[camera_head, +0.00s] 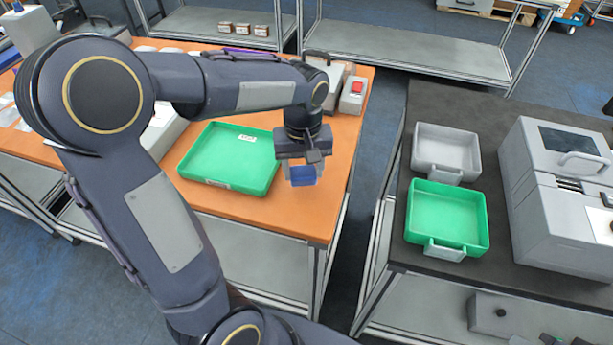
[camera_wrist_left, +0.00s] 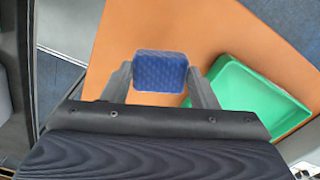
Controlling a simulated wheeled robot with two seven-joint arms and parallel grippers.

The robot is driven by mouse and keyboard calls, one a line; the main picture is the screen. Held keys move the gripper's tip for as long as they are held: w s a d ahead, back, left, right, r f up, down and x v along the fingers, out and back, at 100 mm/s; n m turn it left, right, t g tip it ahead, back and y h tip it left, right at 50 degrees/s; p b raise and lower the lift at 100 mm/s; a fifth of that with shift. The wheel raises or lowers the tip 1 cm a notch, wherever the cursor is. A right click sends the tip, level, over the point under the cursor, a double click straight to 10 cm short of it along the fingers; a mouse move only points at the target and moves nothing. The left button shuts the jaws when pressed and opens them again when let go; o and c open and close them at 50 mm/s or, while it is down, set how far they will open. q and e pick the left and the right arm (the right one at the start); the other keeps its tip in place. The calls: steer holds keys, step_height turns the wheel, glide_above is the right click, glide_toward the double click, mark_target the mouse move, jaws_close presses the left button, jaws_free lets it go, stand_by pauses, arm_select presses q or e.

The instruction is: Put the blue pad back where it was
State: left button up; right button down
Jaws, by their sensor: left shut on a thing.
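The blue pad (camera_head: 303,175) is held in my left gripper (camera_head: 302,172), above the front right part of the orange table. In the left wrist view the blue pad (camera_wrist_left: 161,71) sits between the two fingertips of my left gripper (camera_wrist_left: 161,76), with the orange surface behind it. The fingers are shut on its two sides. A large green tray (camera_head: 196,184) lies on the orange table just left of the gripper. It also shows at the right in the left wrist view (camera_wrist_left: 276,96). My right gripper is not in view.
A grey device with a red button (camera_head: 353,95) stands at the table's back right. Across a floor gap, a dark table (camera_head: 437,107) holds a grey tray (camera_head: 446,139), a smaller green tray (camera_head: 447,205) and a large grey machine (camera_head: 555,225). The orange tabletop (camera_head: 322,217) under the pad is clear.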

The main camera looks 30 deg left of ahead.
mark_target(306, 171)
arm_select(q)
steer(key=shift+w+d+f, duration=0.15)
steer(key=shift+w+f, duration=0.05)
steer(key=shift+f, duration=0.1)
steer(key=shift+w+f, duration=0.1)
steer(key=shift+f, duration=1.55)
steer(key=shift+f, duration=0.1)
steer(key=shift+f, duration=0.15)
steer(key=o, duration=0.9)
steer(key=shift+o, duration=0.2)
